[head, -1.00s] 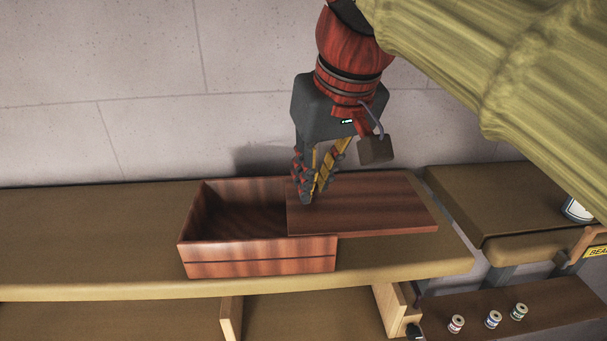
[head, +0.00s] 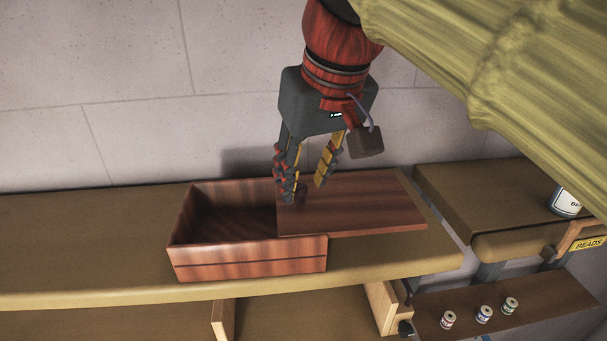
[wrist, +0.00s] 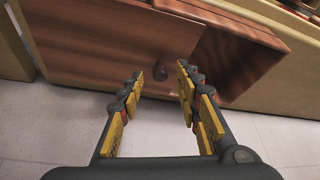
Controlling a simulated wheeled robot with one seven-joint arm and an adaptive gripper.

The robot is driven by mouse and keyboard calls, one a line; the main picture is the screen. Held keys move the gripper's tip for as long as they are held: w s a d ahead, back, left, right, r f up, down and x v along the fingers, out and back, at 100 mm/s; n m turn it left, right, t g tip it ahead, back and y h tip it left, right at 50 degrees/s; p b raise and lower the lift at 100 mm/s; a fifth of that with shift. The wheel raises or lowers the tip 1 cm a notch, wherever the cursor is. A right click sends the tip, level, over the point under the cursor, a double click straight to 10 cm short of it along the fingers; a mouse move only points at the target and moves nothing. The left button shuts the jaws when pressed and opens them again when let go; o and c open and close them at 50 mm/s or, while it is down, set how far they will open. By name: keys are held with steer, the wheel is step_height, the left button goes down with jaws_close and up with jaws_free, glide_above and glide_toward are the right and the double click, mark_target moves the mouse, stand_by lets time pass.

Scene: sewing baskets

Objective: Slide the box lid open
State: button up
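The wooden box (head: 250,260) sits on the bench with its left part uncovered and its interior dark. Its reddish-brown lid (head: 360,205) is slid to the right, covering the box's right part and sticking out well past its right end. A small dark knob (head: 301,194) stands near the lid's left edge; the knob also shows in the wrist view (wrist: 160,73). My gripper (head: 304,192) is open, its fingers spread on either side of the knob in the head view. In the wrist view my gripper (wrist: 157,85) holds nothing between its fingers.
The bench top (head: 90,235) is clear to the left. On the right are a second surface (head: 480,190), a white jar (head: 565,203) beside a yellow BEADS label (head: 589,243), and a lower shelf (head: 550,297) with several small spools. A wall stands behind.

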steer(key=v, duration=1.1)
steer(key=shift+s, duration=0.15)
